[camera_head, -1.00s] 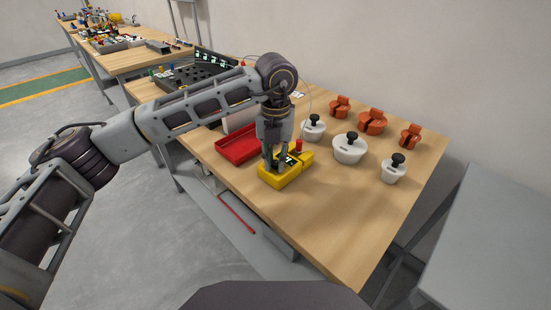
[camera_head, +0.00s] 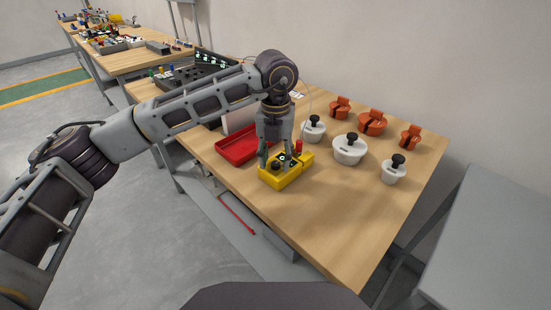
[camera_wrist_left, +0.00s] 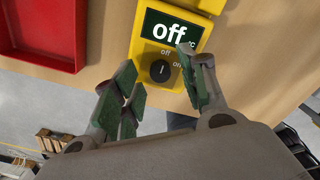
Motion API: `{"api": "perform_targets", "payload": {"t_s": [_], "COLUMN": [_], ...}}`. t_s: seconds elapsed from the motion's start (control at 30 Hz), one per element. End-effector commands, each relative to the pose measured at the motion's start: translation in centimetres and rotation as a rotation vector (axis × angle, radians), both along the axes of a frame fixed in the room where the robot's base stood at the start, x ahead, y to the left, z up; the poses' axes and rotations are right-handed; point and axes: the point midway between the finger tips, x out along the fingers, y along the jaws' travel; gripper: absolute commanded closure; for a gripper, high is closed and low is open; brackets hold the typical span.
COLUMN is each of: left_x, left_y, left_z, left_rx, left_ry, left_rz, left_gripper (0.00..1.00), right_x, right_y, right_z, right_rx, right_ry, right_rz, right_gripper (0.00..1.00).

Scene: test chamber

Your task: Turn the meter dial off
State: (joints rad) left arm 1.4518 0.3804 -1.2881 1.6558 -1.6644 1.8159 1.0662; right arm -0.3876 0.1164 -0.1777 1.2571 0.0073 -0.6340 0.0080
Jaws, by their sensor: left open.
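The yellow meter (camera_head: 284,183) lies on the wooden table under my left gripper (camera_head: 277,160). In the left wrist view the meter (camera_wrist_left: 149,50) has a green-black screen (camera_wrist_left: 171,31) reading "off". Below the screen is the round black dial (camera_wrist_left: 160,71). Its white mark stands upright, toward the small "off" label; "on" is printed to the right. My left gripper (camera_wrist_left: 160,70) is open, with its green-padded fingers on either side of the dial and gaps showing between them and it. My right gripper is not in view.
A red tray (camera_head: 240,150) sits left of the meter. White pots with black knobs (camera_head: 349,149) and orange parts (camera_head: 371,122) stand to the right. A dark case (camera_head: 205,70) is behind my arm. The table's front right is clear.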

Motion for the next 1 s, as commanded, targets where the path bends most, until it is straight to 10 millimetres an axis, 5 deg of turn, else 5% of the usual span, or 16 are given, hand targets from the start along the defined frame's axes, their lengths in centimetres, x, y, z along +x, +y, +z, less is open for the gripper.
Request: {"api": "perform_targets", "payload": {"t_s": [0.7, 1.0], "left_x": [0.0, 0.0], "left_y": [0.0, 0.0], "left_z": [9.5, 11.2], "left_rx": [0.000, 0.000], "left_ry": [0.000, 0.000], "left_rz": [0.000, -0.001], "left_gripper": [0.57, 0.57], "right_x": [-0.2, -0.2], "right_y": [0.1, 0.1], "right_z": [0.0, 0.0], "right_rx": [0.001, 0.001], "right_ry": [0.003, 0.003], "right_rz": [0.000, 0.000], "right_gripper": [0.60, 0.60]}}
